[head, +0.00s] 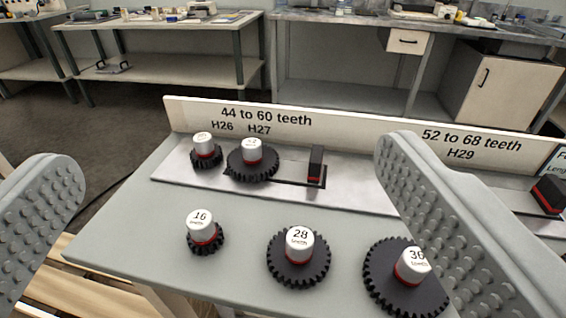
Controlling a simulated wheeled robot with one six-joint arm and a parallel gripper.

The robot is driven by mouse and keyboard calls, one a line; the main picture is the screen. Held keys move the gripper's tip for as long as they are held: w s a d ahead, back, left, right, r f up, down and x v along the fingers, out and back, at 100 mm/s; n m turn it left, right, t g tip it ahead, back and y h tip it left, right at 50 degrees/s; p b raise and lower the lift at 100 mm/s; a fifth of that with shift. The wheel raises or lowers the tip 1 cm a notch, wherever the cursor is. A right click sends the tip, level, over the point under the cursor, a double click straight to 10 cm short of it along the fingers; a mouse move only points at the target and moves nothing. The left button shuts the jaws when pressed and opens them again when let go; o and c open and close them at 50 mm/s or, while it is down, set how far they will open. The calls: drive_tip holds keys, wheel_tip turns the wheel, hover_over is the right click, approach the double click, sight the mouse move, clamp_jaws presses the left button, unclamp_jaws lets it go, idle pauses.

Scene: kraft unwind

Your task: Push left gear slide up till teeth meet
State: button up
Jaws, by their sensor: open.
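The left gear slide is a grey plate (300,197) below the sign "44 to 60 teeth". It carries a small black gear (206,156) with a white and red knob at its left. A larger black gear (252,160) with a similar knob sits just right of it; the two look very close, but I cannot tell whether their teeth touch. A black upright block (316,166) with a red base stands at the right end of a dark slot. My gripper (235,215) is open, its two grey studded fingers wide apart in the foreground, with nothing between the pads.
Loose gears marked 16 (203,232), 28 (299,257) and 36 (408,277) stand on the grey table in front of the plate. A white sign board (345,133) runs along the back. Another black block (549,194) is at the right. My right finger hides part of the plate.

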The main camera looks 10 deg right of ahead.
idle(0.3)
drive_tip(key=shift+w+r, duration=0.1)
drive_tip(key=shift+w, duration=0.1)
drive_tip(key=c, duration=0.7)
drive_tip(key=shift+w+d+r+g, duration=0.15)
drive_tip(key=shift+w+g, duration=0.2)
drive_tip(key=shift+w, duration=0.25)
drive_tip(key=shift+w+d+r+g, duration=0.1)
drive_tip(key=shift+w+g, duration=0.25)
drive_tip(key=shift+w, duration=0.25)
drive_tip(key=c, duration=0.6)
drive_tip(key=m+g, duration=0.4)
drive_tip(key=g, duration=1.2)
hover_over(317, 153)
wheel_tip(317, 153, down, 18)
drive_tip(key=shift+r, duration=0.1)
